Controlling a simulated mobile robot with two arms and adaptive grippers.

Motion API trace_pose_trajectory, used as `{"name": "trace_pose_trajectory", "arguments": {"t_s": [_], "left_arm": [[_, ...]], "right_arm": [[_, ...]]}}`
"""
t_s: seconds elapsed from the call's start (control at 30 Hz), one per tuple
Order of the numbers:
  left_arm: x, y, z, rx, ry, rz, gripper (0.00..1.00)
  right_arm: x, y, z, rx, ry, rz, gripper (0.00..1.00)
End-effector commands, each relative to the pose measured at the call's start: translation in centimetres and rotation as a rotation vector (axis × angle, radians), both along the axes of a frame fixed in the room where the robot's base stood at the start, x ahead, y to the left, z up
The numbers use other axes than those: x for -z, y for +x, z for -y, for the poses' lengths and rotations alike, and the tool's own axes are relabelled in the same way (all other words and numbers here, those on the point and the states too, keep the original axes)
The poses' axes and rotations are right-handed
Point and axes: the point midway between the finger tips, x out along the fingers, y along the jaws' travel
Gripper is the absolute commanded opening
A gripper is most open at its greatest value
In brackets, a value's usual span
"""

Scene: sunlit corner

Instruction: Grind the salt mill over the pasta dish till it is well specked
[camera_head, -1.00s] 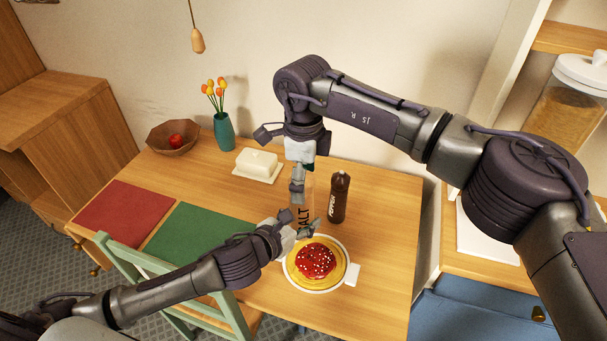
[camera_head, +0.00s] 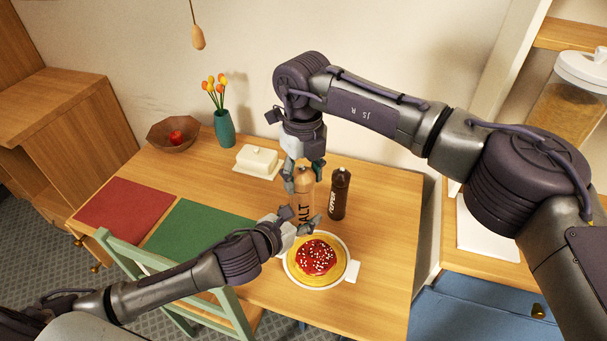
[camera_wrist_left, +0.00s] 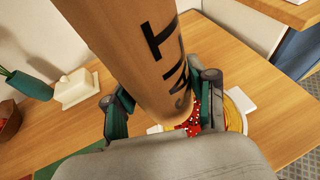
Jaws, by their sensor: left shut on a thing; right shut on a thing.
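The salt mill (camera_head: 303,198), a tall light-wood cylinder with dark "SALT" lettering, stands near upright above the back left edge of the pasta dish (camera_head: 347,273). The dish is white with side handles and holds yellow pasta under red sauce (camera_head: 317,258) with white specks. My left gripper (camera_head: 303,224) is shut on the mill's lower body. The left wrist view shows the mill (camera_wrist_left: 140,55) between the fingers of the left gripper (camera_wrist_left: 163,112), with part of the red sauce (camera_wrist_left: 192,122) behind. My right gripper (camera_head: 303,170) is shut on the mill's top, from above.
A dark pepper mill (camera_head: 339,195) stands close right of the salt mill. A butter dish (camera_head: 257,161), a teal vase (camera_head: 224,129) and a bowl with a red fruit (camera_head: 172,137) stand behind left. Red (camera_head: 124,204) and green (camera_head: 196,232) mats lie left. The table's right side is clear.

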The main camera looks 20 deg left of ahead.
Motion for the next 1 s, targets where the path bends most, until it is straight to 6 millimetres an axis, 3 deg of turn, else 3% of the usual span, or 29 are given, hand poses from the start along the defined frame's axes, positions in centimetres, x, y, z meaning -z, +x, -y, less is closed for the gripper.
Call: {"name": "trace_pose_trajectory", "arguments": {"t_s": [0.5,0.8,0.83,1.0], "left_arm": [[-0.11,-0.09,0.16,0.003,-0.003,0.001,0.10],[-0.09,-0.07,0.08,0.001,-0.003,0.001,0.10],[-0.09,-0.06,0.07,0.001,-0.003,0.001,0.10],[-0.09,-0.05,0.05,0.001,-0.002,0.001,0.10]], "right_arm": [[-0.01,0.57,0.40,0.853,-0.007,0.014,0.20],[0.00,0.55,0.43,0.935,-0.008,0.013,0.19],[0.00,0.55,0.43,0.934,-0.008,0.013,0.55],[-0.01,0.43,0.33,0.931,-0.008,0.009,0.83]]}}
